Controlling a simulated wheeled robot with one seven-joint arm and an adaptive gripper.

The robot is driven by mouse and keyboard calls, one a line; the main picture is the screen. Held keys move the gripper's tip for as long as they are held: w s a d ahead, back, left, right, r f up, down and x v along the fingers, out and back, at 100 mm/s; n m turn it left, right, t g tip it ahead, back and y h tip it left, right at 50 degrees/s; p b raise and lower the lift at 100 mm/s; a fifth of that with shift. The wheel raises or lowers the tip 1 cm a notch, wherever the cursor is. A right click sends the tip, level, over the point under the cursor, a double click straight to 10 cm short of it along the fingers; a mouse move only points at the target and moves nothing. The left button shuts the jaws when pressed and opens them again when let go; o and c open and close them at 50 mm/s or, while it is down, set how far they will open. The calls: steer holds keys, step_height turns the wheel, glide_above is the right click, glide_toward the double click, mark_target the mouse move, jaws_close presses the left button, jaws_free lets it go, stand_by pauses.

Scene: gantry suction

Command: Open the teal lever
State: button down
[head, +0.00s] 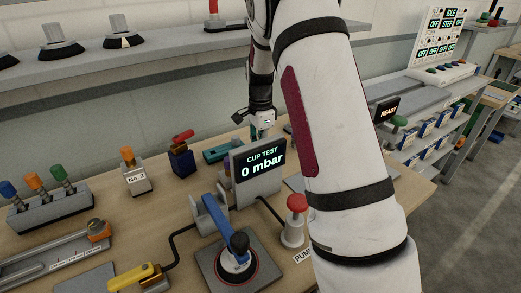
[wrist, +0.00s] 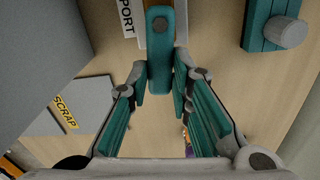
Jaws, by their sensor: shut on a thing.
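The teal lever (wrist: 159,40) is a short bar with a round dark pin near its far end, seen in the wrist view at top centre. My gripper (wrist: 161,84) has its two fingertips shut on the near end of the lever, one on each side. In the head view my gripper (head: 261,132) points down behind the cup test display, which hides its fingertips and the lever there.
The cup test display (head: 262,164) reads 0 mbar and stands close in front of my gripper. A teal block with a grey knob (wrist: 270,28) is at upper right in the wrist view. A SCRAP label (wrist: 66,113) lies left. A red-handled blue valve (head: 182,160) stands left.

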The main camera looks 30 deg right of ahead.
steer(key=shift+w+n, duration=0.3)
steer(key=shift+n, duration=0.4)
steer(key=c, duration=1.4)
jaws_free()
steer(key=shift+c, duration=0.2)
